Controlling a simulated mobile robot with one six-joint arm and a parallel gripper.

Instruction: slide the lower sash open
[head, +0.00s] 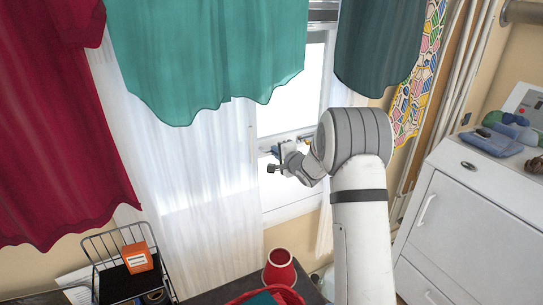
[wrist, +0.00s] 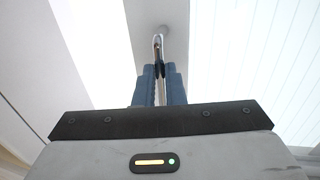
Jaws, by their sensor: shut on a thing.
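The window's lower sash (head: 284,137) shows in the head view between the white sheer curtain and my arm. Its bottom rail also shows in the wrist view (wrist: 180,14), with a metal handle (wrist: 158,44) on it. My gripper (head: 275,152) is at this rail, and in the wrist view its two blue-grey fingers (wrist: 159,78) are shut on the handle. My arm hides the right part of the sash in the head view. I cannot tell from these frames how far the sash stands from the sill.
A teal curtain (head: 205,55) hangs over the upper window and a white sheer curtain (head: 190,180) hangs close left of my gripper. A dark red curtain (head: 55,140) is at the left. A wire rack (head: 105,250), a red cup (head: 279,270) and a white cabinet (head: 465,225) stand below.

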